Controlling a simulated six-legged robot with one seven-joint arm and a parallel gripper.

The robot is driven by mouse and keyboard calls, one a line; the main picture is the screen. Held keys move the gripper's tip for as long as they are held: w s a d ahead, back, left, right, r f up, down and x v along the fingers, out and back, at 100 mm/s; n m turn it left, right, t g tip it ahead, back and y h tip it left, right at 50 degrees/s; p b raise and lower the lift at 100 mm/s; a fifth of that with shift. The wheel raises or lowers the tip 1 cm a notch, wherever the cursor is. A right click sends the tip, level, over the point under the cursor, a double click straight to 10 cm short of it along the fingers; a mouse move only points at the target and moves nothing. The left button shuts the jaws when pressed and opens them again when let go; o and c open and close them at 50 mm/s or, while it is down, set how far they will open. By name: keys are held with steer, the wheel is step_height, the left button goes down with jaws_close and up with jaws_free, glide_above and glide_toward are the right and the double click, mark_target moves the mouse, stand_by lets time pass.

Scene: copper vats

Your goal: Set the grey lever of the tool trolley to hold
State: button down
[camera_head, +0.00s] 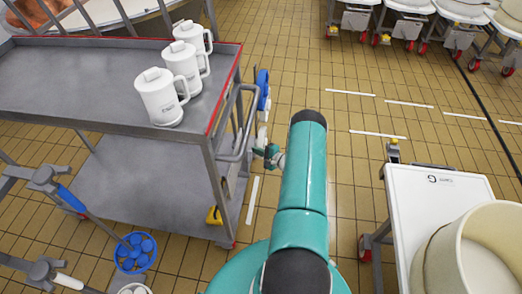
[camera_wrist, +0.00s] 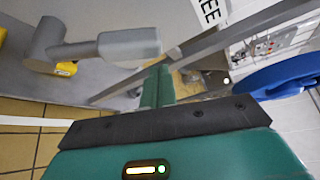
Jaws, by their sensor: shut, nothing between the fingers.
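The tool trolley (camera_head: 100,60) stands at the left in the head view, with a grey top, a red right edge and a lower shelf. My gripper (camera_head: 270,155) is just right of its end handle. In the wrist view a grey lever (camera_wrist: 130,44) lies sideways at upper left, its round hub (camera_wrist: 44,45) at its left end. My gripper (camera_wrist: 158,80) is shut and empty, its fingers pointing up the picture just below the lever's right end. I cannot tell whether they touch. I cannot make out the lever in the head view or read its setting.
Several white jugs (camera_head: 160,98) stand on the trolley top. A blue ring-shaped thing (camera_head: 262,88) is beside the trolley handle; a blue thing (camera_wrist: 285,78) shows at right in the wrist view. A white-topped cart (camera_head: 440,185) with a cream tub stands at right. Tiled floor between is clear.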

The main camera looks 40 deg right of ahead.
steer(key=shift+s+a+r, duration=0.3)
steer(key=shift+a, duration=0.35)
